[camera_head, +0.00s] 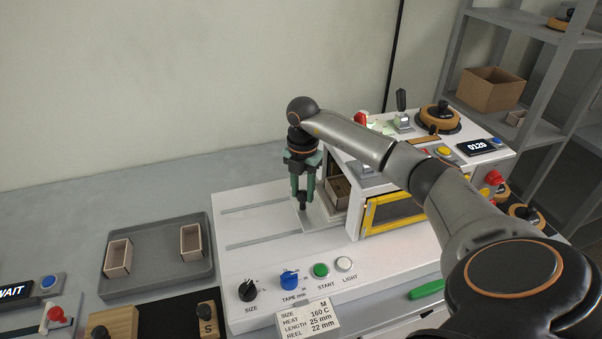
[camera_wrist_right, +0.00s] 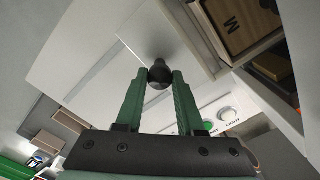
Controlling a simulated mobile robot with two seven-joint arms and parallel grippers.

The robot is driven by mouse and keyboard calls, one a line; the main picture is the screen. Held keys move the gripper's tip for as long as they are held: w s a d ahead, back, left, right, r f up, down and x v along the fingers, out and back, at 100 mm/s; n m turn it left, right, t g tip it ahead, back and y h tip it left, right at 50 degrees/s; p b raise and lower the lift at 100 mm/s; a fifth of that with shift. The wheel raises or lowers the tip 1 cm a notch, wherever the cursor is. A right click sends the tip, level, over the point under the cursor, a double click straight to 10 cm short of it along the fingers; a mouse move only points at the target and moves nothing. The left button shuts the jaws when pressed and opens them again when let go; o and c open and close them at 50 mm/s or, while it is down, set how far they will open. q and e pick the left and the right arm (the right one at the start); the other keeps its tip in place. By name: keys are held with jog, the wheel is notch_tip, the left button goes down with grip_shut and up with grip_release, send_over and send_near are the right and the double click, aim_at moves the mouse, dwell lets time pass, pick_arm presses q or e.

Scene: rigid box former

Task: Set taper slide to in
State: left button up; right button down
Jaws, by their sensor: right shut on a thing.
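My right gripper (camera_head: 303,198) reaches down over the white machine bed from above. Its green fingers are shut on a black knob (camera_head: 302,203), which also shows between the fingertips in the right wrist view (camera_wrist_right: 160,74). The knob sits at the front of a pale slide plate (camera_head: 318,214) beside the box opening of the machine. A cardboard box (camera_head: 339,192) stands in that opening, and the wrist view shows a letter M on a brown part there (camera_wrist_right: 232,24). My left gripper is not in view.
The front panel has a black size knob (camera_head: 247,290), a blue tape knob (camera_head: 289,279), a green start button (camera_head: 320,270) and a white light button (camera_head: 344,264). A yellow-framed window (camera_head: 392,211) is right of the opening. A grey tray (camera_head: 160,286) holds two small boxes at left.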

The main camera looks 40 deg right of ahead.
jog(key=c, duration=0.5)
grip_release()
jog(key=shift+r, duration=0.1)
notch_tip(320, 180, up, 12)
jog(key=shift+r+b, duration=0.2)
jog(key=shift+b, duration=0.15)
